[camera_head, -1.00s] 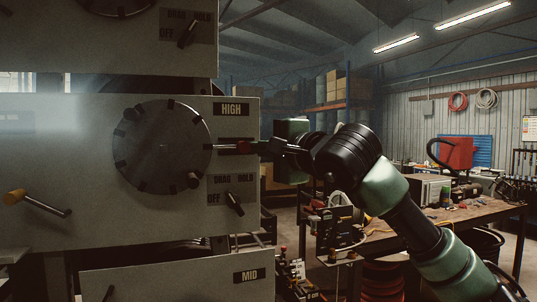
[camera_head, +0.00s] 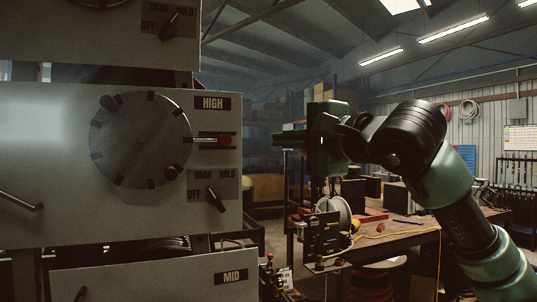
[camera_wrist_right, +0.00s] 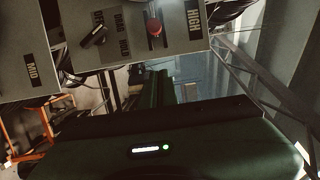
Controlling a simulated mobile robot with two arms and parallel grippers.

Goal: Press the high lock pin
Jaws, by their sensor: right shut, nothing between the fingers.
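The high lock pin is a short metal rod with a red knob (camera_head: 225,140). It lies level on the grey panel under the HIGH label (camera_head: 209,103), its rod at the right rim of the round dark dial (camera_head: 140,140). The red knob also shows at the top of the right wrist view (camera_wrist_right: 154,27). My right gripper (camera_head: 276,141) is shut and empty, just right of the panel edge at about the knob's height. Its fingertips point left at the knob with a clear gap. My left gripper is not in view.
An OFF/DRAG/HOLD switch (camera_head: 215,198) sits below the pin. A MID panel (camera_head: 160,282) lies below, and another panel above. At the right stands a cluttered workbench (camera_head: 400,238) with a cable spool (camera_head: 333,213). Space around my gripper is open.

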